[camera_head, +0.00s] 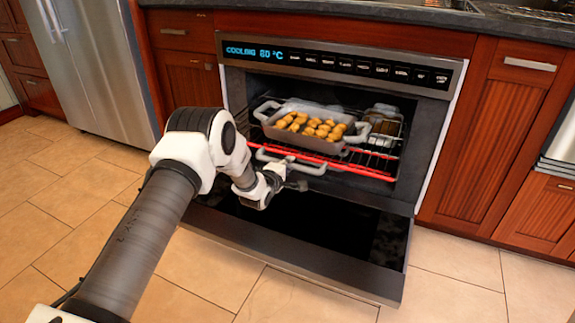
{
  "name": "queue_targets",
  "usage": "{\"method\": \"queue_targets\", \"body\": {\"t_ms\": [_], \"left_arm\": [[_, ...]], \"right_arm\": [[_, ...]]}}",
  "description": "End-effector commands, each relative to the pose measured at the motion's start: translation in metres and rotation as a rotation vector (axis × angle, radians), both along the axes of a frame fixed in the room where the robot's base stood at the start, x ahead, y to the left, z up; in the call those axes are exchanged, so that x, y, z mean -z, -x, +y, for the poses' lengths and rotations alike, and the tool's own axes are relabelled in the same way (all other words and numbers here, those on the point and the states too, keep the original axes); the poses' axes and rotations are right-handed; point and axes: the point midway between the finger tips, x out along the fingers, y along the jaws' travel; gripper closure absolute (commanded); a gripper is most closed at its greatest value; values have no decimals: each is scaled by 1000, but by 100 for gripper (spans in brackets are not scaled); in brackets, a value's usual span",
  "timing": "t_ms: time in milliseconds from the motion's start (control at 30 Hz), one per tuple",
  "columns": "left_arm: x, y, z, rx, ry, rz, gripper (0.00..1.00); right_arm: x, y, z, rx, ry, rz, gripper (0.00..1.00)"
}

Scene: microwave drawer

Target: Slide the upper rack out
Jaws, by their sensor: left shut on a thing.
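The upper rack (370,172) is a wire rack with a red front bar inside the open oven. A light grey handle (312,169) sits at its front, left of the middle. My left gripper (293,184) reaches in from the left and is shut on this handle. The fingertips are small in the view and partly hidden by the wrist. The rack carries a grey baking dish (305,140) with several golden pieces of food in it. My right gripper is not in view.
The oven door (300,262) is folded down in front of the oven, below my left gripper. A glass container (385,120) stands behind and right of the dish. Wooden cabinets (500,140) flank the oven. Tiled floor in front is clear.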

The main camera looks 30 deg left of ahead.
Motion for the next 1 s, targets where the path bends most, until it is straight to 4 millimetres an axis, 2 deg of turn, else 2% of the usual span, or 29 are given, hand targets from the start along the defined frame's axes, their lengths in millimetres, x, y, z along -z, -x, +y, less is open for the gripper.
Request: {"method": "queue_targets", "body": {"t_ms": [300, 333, 400, 767, 867, 1000], "left_arm": [[-1, 0, 0, 0, 0, -2, 100], [-1, 0, 0, 0, 0, -2, 74], [-1, 0, 0, 0, 0, -2, 55], [-1, 4, 0, 0, 0, -1, 55], [-4, 16, 0, -1, 2, 0, 55], [-10, 49, -2, -2, 3, 1, 55]], "right_arm": [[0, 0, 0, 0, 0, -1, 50], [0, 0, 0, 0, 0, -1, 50], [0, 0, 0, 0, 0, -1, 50], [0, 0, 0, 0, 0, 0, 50], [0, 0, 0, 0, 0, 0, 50], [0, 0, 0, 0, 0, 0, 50]]}}
